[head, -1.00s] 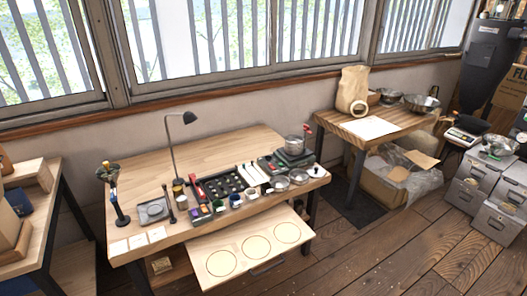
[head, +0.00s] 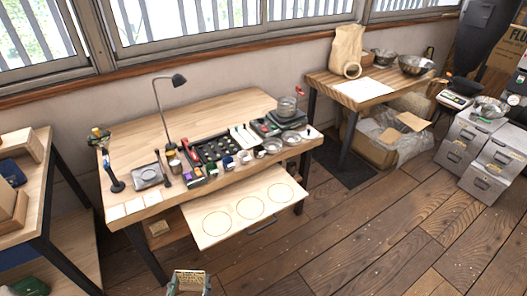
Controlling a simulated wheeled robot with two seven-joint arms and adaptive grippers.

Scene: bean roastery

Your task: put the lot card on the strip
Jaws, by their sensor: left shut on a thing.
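My left gripper (head: 188,274) shows at the bottom edge, in front of the workbench and below its pull-out board. It is shut on a small pale tan piece (head: 188,285), which looks like the lot card; its face is too small to read and its lower part is cut off by the frame. A row of three pale squares (head: 134,206) lies along the front left edge of the bench top, apart from the gripper; I cannot tell for sure whether this is the strip. My right gripper is not in view.
A side shelf stands at left. The floor (head: 380,225) at right is clear.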

